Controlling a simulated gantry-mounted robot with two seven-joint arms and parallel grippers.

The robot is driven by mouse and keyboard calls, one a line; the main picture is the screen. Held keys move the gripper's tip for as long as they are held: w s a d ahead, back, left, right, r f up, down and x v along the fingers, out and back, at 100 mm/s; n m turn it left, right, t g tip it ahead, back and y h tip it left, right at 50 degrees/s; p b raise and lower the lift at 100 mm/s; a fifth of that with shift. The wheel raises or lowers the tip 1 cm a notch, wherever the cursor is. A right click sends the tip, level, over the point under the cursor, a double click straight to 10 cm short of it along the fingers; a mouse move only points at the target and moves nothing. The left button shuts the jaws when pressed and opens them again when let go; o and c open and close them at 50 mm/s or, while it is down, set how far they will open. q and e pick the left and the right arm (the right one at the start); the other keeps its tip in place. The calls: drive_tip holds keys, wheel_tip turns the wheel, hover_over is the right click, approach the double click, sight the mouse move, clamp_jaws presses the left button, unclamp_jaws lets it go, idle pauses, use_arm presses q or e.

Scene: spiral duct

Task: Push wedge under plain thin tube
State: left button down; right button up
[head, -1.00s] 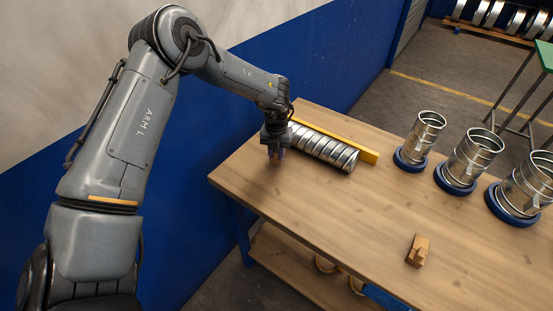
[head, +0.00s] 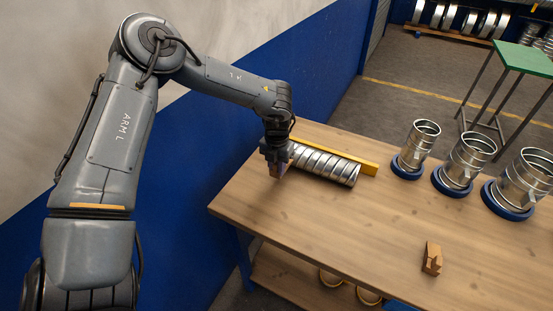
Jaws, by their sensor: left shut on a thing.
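The thin tube (head: 325,165), silver with spiral ridges, lies on the wooden table along a yellow bar (head: 345,158). My left gripper (head: 277,168) points down at the tube's left end. It is shut on a small brown wedge (head: 275,172), which is partly hidden by the fingers. I cannot tell whether the wedge touches the tube or the table. A second brown wooden wedge (head: 432,259) lies loose near the table's front right. My right gripper is not in view.
Three upright silver ducts (head: 416,148) (head: 467,158) (head: 525,182) stand in blue rings along the table's right side. A green-topped stand (head: 523,58) is behind on the floor.

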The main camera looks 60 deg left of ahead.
use_arm(q)
drive_tip(key=shift+s+d+f, duration=0.1)
drive_tip(key=shift+d+f, duration=0.05)
drive_tip(key=shift+f, duration=0.05)
drive_tip(key=shift+d, duration=0.15)
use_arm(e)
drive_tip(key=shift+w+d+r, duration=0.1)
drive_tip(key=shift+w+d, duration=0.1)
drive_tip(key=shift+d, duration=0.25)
use_arm(q)
drive_tip(key=shift+f+b, duration=0.95)
drive_tip(key=shift+b, duration=0.05)
drive_tip(key=shift+f+b, duration=1.7)
drive_tip(key=shift+f, duration=0.25)
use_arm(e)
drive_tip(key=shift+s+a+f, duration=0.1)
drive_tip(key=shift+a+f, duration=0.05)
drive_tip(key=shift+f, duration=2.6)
use_arm(q)
drive_tip(key=shift+w+a+f+b, duration=0.1)
drive_tip(key=shift+w+a+b, duration=0.2)
drive_tip(key=shift+w, duration=0.1)
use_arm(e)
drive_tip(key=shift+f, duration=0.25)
